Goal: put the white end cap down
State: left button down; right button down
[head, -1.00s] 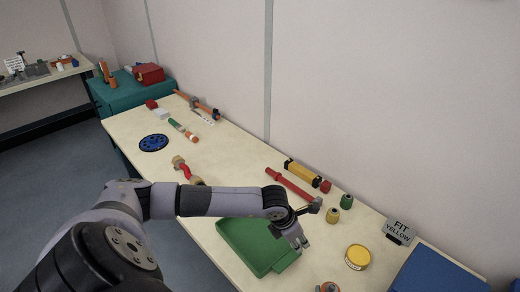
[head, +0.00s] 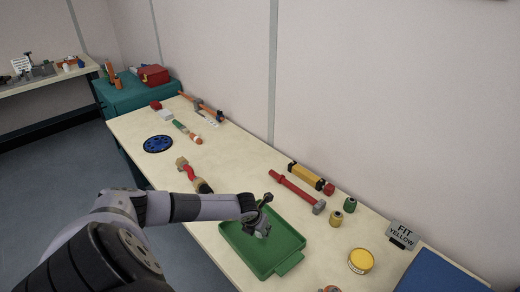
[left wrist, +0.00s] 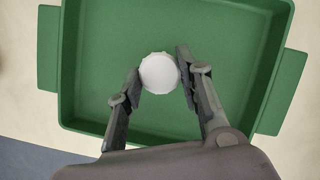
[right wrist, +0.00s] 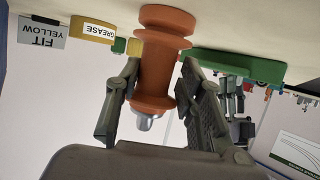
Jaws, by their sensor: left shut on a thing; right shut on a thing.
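The white end cap (left wrist: 160,73) is held between the two fingers of my left gripper (left wrist: 158,82) in the left wrist view. The cap is over the inside of the green tray (left wrist: 90,110); I cannot tell whether it touches the tray floor. In the head view my left gripper (head: 262,228) hangs over the tray (head: 243,268), and the cap is hidden there. In the right wrist view my right gripper (right wrist: 160,95) is shut on an orange-brown ribbed part (right wrist: 158,55) with a metal tip.
A yellow grease tin (head: 360,261) and a FIT YELLOW sign (head: 403,234) stand right of the tray. Behind it lie a red hammer-like tool (head: 295,190), a yellow bar (head: 306,177) and small green (head: 350,205) and yellow (head: 336,218) pieces.

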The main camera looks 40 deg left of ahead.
pick_arm(q)
jog(key=shift+f, duration=1.2)
pick_arm(e)
jog(key=shift+s+f, duration=0.25)
jog(key=shift+f, duration=0.1)
pick_arm(q)
jog(key=shift+f, duration=0.1)
jog(key=c, duration=1.1)
grip_release()
pick_arm(e)
jog(key=shift+d, duration=0.1)
pick_arm(q)
jog(key=shift+r, duration=0.2)
jog(key=v, duration=1.1)
jog(key=shift+s+r, duration=0.25)
jog(key=shift+r, duration=0.1)
jog(key=shift+d, duration=0.1)
